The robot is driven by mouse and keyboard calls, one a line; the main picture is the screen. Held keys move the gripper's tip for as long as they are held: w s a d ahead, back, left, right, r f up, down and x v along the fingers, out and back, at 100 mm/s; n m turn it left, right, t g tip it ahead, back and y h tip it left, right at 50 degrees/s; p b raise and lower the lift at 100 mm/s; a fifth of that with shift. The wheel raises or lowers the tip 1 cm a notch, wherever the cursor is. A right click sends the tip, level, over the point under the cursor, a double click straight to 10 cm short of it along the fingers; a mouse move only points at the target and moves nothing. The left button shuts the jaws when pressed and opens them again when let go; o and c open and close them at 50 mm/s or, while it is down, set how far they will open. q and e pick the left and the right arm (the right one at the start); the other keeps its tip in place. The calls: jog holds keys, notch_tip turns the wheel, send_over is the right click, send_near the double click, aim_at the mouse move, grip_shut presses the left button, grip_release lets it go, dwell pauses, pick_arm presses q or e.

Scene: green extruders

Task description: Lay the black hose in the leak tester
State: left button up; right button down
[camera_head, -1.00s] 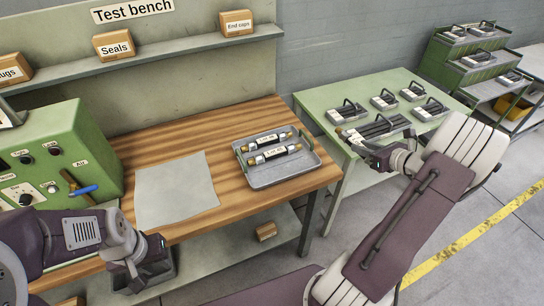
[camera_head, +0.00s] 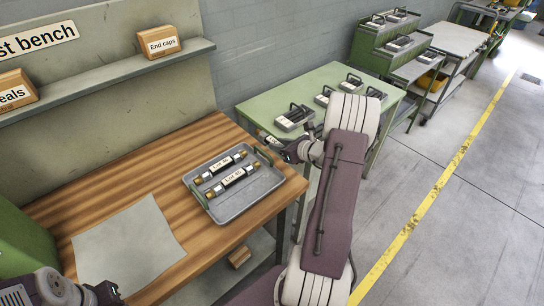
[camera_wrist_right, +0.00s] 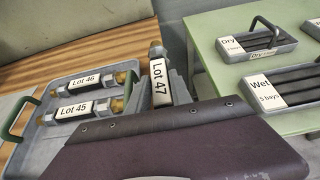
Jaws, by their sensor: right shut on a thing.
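My right gripper (camera_wrist_right: 178,88) is shut on a dark hose labelled Lot 47 (camera_wrist_right: 158,72), with a metal end fitting, in the right wrist view. In the head view my right gripper (camera_head: 282,149) is in the air between the bench and the green table; the hose is hardly visible there. Two similar hoses, Lot 46 (camera_head: 221,164) and Lot 45 (camera_head: 233,176), lie in a grey tray (camera_head: 235,207) on the bench. A green housing (camera_head: 22,245), perhaps the leak tester, is cut off at the left edge. My left gripper (camera_head: 108,293) is at the bottom left, its jaws unclear.
A grey sheet (camera_head: 130,245) lies on the wooden bench (camera_head: 160,160). The green table (camera_head: 262,105) at right holds several handled trays, including ones labelled Dry (camera_wrist_right: 258,46) and Wet (camera_wrist_right: 290,92). An End caps box (camera_head: 160,40) stands on the shelf. Floor right of the yellow line is clear.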

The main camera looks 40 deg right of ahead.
aim_at(277, 161)
jog(key=shift+w+a+f, duration=0.2)
jog(key=shift+a+f, duration=0.05)
jog(key=shift+a, duration=0.1)
notch_tip(277, 161, down, 4)
jog(key=shift+r, duration=0.25)
jog(key=shift+w+f, duration=0.1)
jog(key=shift+f, duration=0.2)
jog(key=shift+f+b, duration=0.15)
jog(key=shift+b, duration=0.2)
jog(key=c, duration=1.4)
grip_release()
jog(key=shift+c, duration=0.2)
